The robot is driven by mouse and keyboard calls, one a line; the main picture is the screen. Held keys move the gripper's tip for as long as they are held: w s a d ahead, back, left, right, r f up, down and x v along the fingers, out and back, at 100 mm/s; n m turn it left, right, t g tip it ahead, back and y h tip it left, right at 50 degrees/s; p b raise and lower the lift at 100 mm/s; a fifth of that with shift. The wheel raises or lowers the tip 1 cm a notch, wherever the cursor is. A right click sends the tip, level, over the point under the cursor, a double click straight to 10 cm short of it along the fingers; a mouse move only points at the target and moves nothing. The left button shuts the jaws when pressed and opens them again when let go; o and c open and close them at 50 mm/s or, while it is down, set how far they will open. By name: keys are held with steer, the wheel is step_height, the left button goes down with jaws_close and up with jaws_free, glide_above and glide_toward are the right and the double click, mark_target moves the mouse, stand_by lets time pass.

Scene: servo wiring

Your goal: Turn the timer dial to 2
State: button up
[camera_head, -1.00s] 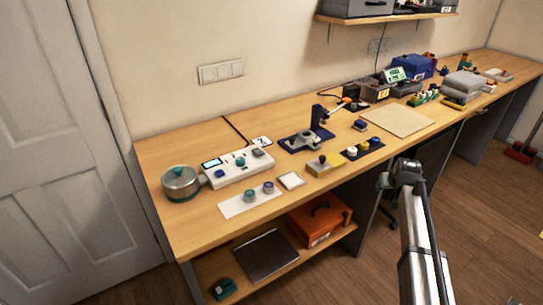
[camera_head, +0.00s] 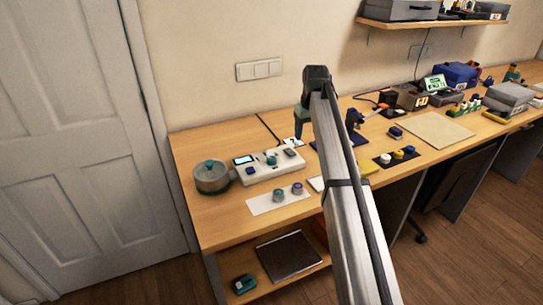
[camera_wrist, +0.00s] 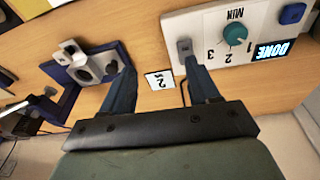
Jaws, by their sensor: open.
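The timer is a white box (camera_head: 275,172) with a teal dial (camera_head: 272,159) and a lit display (camera_head: 244,159). In the wrist view the dial (camera_wrist: 235,35) sits beside the marks 1, 2, 3 and MIN, and the display (camera_wrist: 272,51) reads DONE. I cannot tell which mark the dial points to. A white card with a 2 (camera_wrist: 159,80) lies on the bench near the box. My gripper (camera_wrist: 157,65) is open and empty; its fingers hang over the bench around the card's sides in the picture, apart from the dial. In the head view my arm partly hides the gripper.
The box also carries a blue button (camera_wrist: 292,14) and a grey switch (camera_wrist: 185,48). A pot (camera_head: 211,177) stands at its left. A white mat (camera_head: 267,203) with two knobs lies in front. A blue stand (camera_wrist: 95,65) is on the other side of the card.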

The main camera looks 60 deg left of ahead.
step_height(320, 180, up, 4)
steer(key=r+n+h, duration=0.1)
steer(key=n+h, duration=0.1)
glide_above(271, 158)
steer(key=shift+g, duration=0.4)
step_height(271, 158, down, 14)
steer(key=shift+f, duration=0.1)
steer(key=c, duration=1)
steer(key=shift+c, duration=0.2)
